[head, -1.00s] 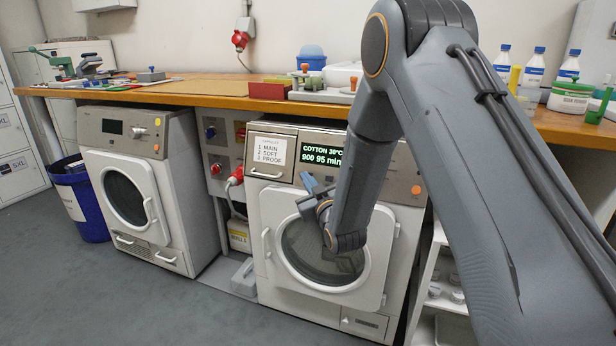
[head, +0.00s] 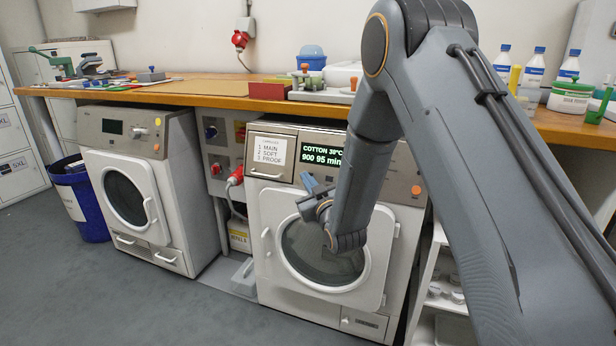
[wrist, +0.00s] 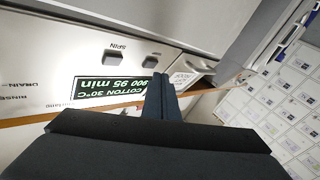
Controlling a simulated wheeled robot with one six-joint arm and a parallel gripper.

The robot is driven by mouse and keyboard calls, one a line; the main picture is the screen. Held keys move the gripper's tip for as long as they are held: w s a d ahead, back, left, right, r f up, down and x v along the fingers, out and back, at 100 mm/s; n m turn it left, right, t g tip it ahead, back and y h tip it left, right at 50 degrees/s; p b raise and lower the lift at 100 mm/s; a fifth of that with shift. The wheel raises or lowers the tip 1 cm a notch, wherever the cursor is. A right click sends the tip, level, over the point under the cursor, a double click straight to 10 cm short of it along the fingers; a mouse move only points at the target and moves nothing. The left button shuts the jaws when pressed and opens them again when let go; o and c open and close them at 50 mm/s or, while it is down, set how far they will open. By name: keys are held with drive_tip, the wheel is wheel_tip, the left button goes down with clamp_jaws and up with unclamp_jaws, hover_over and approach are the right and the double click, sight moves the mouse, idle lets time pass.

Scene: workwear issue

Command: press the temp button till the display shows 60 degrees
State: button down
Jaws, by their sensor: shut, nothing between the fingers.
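The washing machine (head: 268,262) stands under the counter. Its display (head: 322,155) has green text reading COTTON 30°C, 900, 95 min. The display appears upside down in the wrist view (wrist: 108,88). Beside it there is a square button marked SPIN (wrist: 110,55). A second square button (wrist: 150,62), with no label that I can read, sits close to my fingertips; I cannot tell if it is the temp button. My gripper (wrist: 160,78) is shut and empty, at the panel just below the display in the head view (head: 308,182). Contact with a button cannot be made out.
A white card (head: 270,150) listing MAIN, SOFT and PROOF is on the drawer left of the display. The wooden counter (head: 200,88) overhangs the machine. A second machine (head: 130,190) stands to the left, with a blue bin (head: 82,205) beyond it.

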drive_tip(key=shift+w, duration=0.15)
drive_tip(key=shift+w+d+f, duration=0.15)
drive_tip(key=shift+w, duration=0.05)
idle(0.3)
drive_tip(key=shift+w+d+b, duration=0.1)
drive_tip(key=shift+w+b, duration=0.2)
idle(0.6)
drive_tip(key=shift+s, duration=0.15)
idle(0.3)
drive_tip(key=shift+s+a+r+p, duration=0.2)
drive_tip(key=shift+s+a+p, duration=0.05)
drive_tip(key=shift+s+p, duration=0.3)
drive_tip(key=s, duration=0.1)
drive_tip(key=s+a+r+p, duration=0.1)
drive_tip(key=s, duration=0.1)
drive_tip(key=s+p, duration=0.1)
drive_tip(key=shift+s+a+r, duration=0.25)
drive_tip(key=shift+a, duration=0.05)
drive_tip(key=shift+d+r+p, duration=0.1)
drive_tip(key=shift+p, duration=0.55)
idle(2.9)
